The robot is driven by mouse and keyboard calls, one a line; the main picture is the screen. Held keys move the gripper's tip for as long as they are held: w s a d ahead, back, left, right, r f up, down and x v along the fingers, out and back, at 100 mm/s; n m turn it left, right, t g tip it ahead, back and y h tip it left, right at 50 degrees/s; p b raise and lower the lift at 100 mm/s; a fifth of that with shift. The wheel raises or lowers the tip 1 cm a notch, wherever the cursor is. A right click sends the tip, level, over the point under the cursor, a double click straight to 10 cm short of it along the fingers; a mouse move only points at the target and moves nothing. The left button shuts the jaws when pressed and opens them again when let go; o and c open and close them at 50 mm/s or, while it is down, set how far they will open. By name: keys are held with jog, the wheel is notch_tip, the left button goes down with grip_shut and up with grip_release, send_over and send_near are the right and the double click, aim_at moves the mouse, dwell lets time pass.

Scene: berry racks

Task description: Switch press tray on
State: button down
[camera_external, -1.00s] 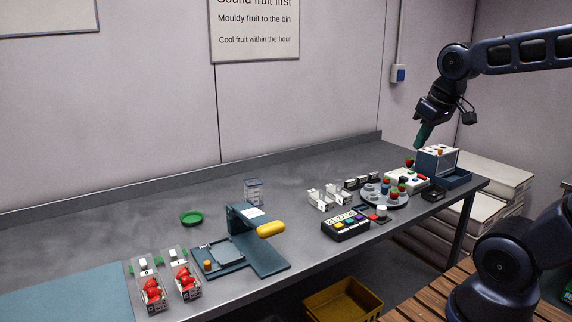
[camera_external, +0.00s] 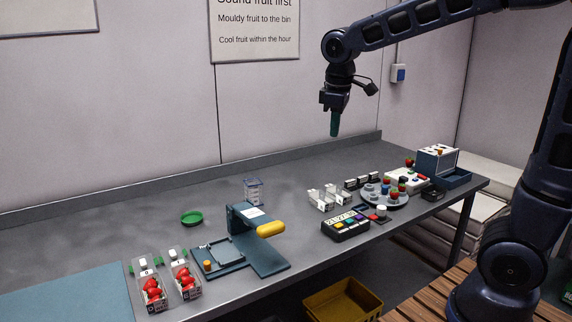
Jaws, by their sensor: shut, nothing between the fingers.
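A dark blue press (camera_external: 236,222) with a yellow handle (camera_external: 270,229) stands at the middle front of the bench. A flat blue tray (camera_external: 232,265) lies at its left side, with a small orange knob (camera_external: 207,265) at its near left corner. Whether the knob is on or off is too small to tell. My gripper (camera_external: 335,133) is shut and empty, pointing down, in the air high over the back of the bench. It is to the right of the press and well above it, touching nothing.
Two clear punnets of red berries (camera_external: 154,293) stand left of the tray. A green lid (camera_external: 192,218) and clear container (camera_external: 253,190) lie behind. A button box (camera_external: 345,228), round rack (camera_external: 384,198) and blue-white box (camera_external: 437,159) fill the right. A yellow crate (camera_external: 342,302) sits below the front edge.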

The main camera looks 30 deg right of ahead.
jog(key=w+a+f+n, duration=0.3)
jog(key=w+a, duration=0.3)
jog(key=a, duration=0.4)
jog(key=n+g+h, duration=0.1)
jog(key=n+h, duration=0.3)
jog(key=n, duration=0.3)
send_over(212, 263)
jog(key=a, duration=0.5)
notch_tip(212, 263, down, 20)
jog(key=shift+f, duration=0.1)
jog(key=x, duration=1)
jog(key=shift+s+a, duration=0.15)
jog(key=shift+a, duration=0.05)
